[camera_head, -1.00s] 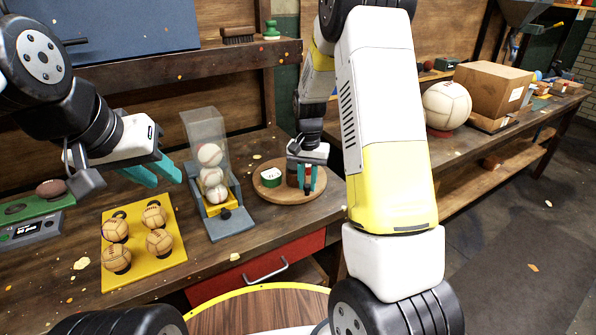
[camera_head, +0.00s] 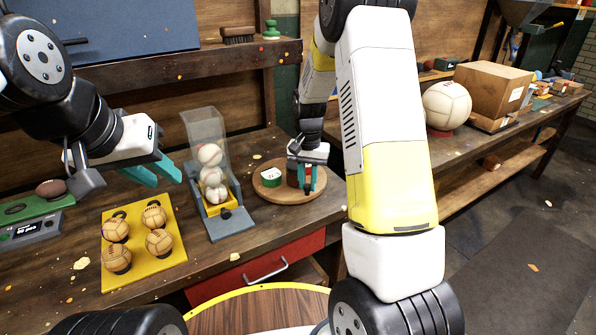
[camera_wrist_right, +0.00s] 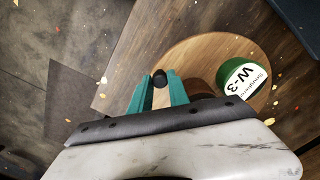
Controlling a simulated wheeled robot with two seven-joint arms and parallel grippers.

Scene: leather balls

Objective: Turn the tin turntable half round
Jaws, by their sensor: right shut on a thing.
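The tin turntable (camera_head: 272,195) is a round wooden disc on the bench; it also shows in the right wrist view (camera_wrist_right: 195,55). A green tin (camera_head: 271,177) with a white top stands on its left part; its label reads W-3 in the right wrist view (camera_wrist_right: 240,78). Brown tins stand beside it, partly hidden by my right gripper (camera_head: 309,188). That gripper reaches down at the turntable's right part, its teal fingers shut on a dark round-topped knob (camera_wrist_right: 159,78). My left gripper (camera_head: 163,177) is open and empty, above the bench to the left.
A clear-fronted ball dispenser (camera_head: 222,219) with white balls stands just left of the turntable. A yellow tray (camera_head: 133,262) holds several tan balls. A green scale (camera_head: 38,226) with a brown ball is at far left. A red drawer (camera_head: 255,265) lies below the bench edge.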

